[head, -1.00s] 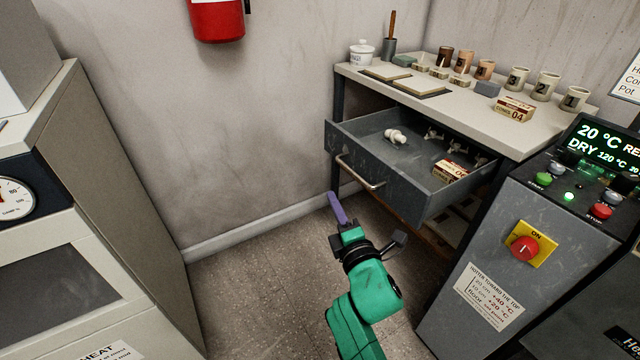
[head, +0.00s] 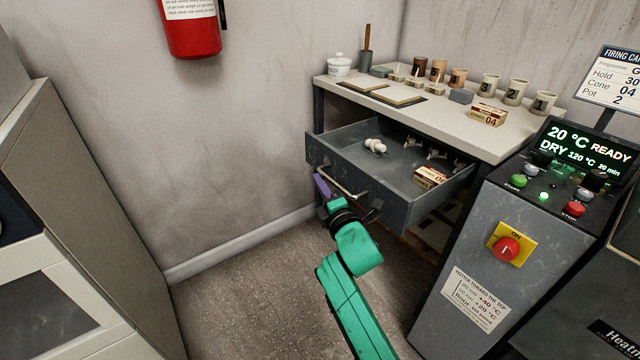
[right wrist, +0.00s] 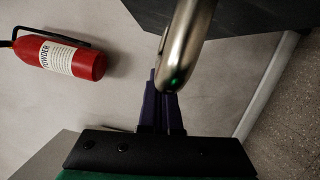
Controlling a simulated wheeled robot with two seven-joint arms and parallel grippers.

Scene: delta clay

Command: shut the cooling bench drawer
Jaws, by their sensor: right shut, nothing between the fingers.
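The cooling bench drawer (head: 375,190) is a grey drawer pulled well out below the pale bench top (head: 420,112). It holds white knobbed pieces, a small labelled box and several small fittings. Its metal bar handle (head: 341,183) is on the front panel. My right gripper (head: 321,186) has purple fingers and is at the drawer front, by the left part of the handle. In the right wrist view, the shut purple fingers (right wrist: 160,106) are close beside the handle (right wrist: 187,50), which partly covers them. Whether they touch cannot be told. My left gripper is out of view.
A grey control cabinet (head: 465,260) with a red knob stands close to the right of the drawer. A pale cabinet (head: 70,200) is at the left. A red fire extinguisher (head: 191,30) hangs on the wall. The floor between is clear.

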